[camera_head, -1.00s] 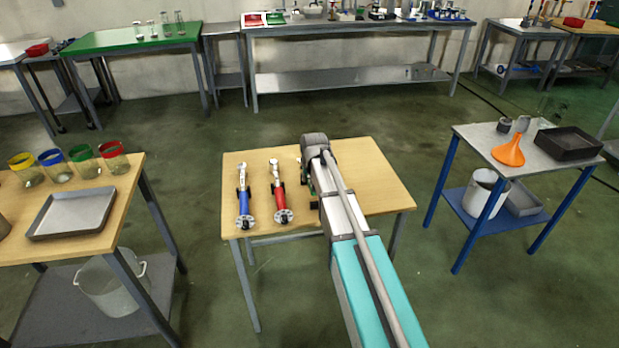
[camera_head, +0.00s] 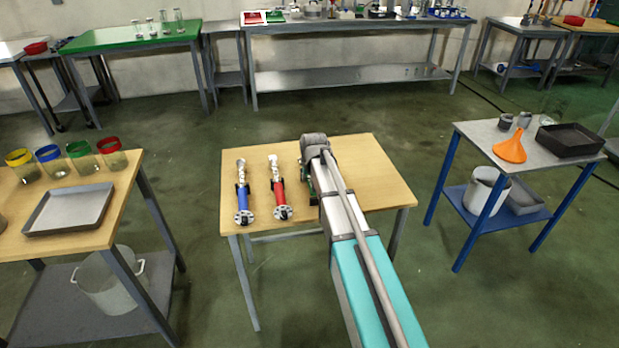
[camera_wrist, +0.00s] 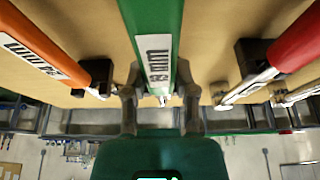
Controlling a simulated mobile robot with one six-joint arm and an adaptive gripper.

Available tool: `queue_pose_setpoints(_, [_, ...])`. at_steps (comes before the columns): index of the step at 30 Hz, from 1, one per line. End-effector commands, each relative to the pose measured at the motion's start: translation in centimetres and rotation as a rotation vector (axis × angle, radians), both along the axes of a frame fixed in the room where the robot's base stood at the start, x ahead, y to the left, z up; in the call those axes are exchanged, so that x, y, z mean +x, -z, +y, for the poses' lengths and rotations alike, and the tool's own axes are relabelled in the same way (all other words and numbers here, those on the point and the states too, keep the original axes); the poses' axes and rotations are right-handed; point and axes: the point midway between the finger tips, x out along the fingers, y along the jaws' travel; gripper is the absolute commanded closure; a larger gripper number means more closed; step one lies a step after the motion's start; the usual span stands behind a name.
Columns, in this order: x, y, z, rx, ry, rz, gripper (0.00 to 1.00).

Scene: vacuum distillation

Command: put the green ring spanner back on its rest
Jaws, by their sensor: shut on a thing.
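The green ring spanner (camera_wrist: 153,40) shows in the wrist view as a green handle with a white size label. My gripper (camera_wrist: 160,102) is shut on it, one finger on each side. Its lower end is hidden behind my gripper, so I cannot tell whether it touches its rest. In the head view my arm hides my gripper and most of the green spanner. An orange-handled spanner (camera_wrist: 42,42) lies to the left in the wrist view and a red-handled spanner (camera_wrist: 297,42) to the right, each by a black rest.
The table's right part is clear. A side table with jars and a tray (camera_head: 68,210) is left; one with an orange funnel (camera_head: 510,148) is right.

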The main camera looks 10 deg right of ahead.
Motion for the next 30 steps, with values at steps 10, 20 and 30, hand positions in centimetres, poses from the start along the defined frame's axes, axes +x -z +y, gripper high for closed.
queue_pose_setpoints(10, [0.01,0.85,-0.01,0.000,0.000,0.000,1.00])
queue_pose_setpoints(20, [-0.01,1.14,0.00,0.000,0.000,0.000,0.51])
queue_pose_setpoints(30, [0.00,1.14,0.00,0.000,0.000,0.000,0.23])
